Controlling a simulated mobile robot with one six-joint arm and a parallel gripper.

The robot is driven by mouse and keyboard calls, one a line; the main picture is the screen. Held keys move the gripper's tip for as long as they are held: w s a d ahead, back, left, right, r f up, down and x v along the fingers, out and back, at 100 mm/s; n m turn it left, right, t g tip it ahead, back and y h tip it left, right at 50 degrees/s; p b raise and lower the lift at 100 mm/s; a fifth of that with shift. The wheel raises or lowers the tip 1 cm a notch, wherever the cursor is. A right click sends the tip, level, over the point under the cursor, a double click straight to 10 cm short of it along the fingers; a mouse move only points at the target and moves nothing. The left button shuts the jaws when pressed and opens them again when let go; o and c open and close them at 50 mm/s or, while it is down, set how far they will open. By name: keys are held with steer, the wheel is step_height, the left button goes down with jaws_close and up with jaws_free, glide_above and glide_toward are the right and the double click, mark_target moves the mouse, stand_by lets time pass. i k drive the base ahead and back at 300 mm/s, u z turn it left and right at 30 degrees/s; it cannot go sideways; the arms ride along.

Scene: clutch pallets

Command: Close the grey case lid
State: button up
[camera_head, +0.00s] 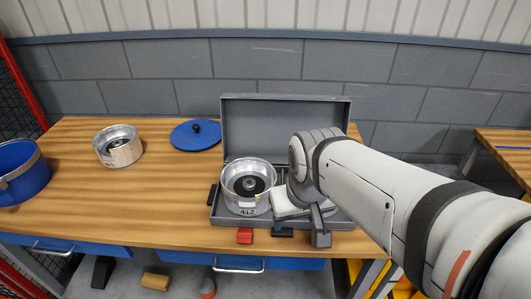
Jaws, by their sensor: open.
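The grey case (343,221) sits near the front edge of the wooden workbench. Its lid (285,112) stands open and upright along the back of the case. A silver metal drum marked 412 (247,205) sits in the left part of the case. My gripper (303,228) is over the front right part of the case, beside the drum and well in front of the lid. It is open, and I see nothing held in it. My arm and gripper hide much of the case's right interior and the lower right of the lid.
Left on the bench (165,210) are a blue disc with a black knob (190,136), another silver drum (117,150) and a blue bucket (22,172). A grey block wall (140,97) stands behind. The bench's front left is clear.

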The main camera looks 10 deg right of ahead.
mark_target(263, 126)
steer(key=z, duration=0.25)
steer(key=k, duration=1.05)
steer(key=u, duration=0.5)
steer(key=i, duration=1.45)
steer(key=z, duration=0.8)
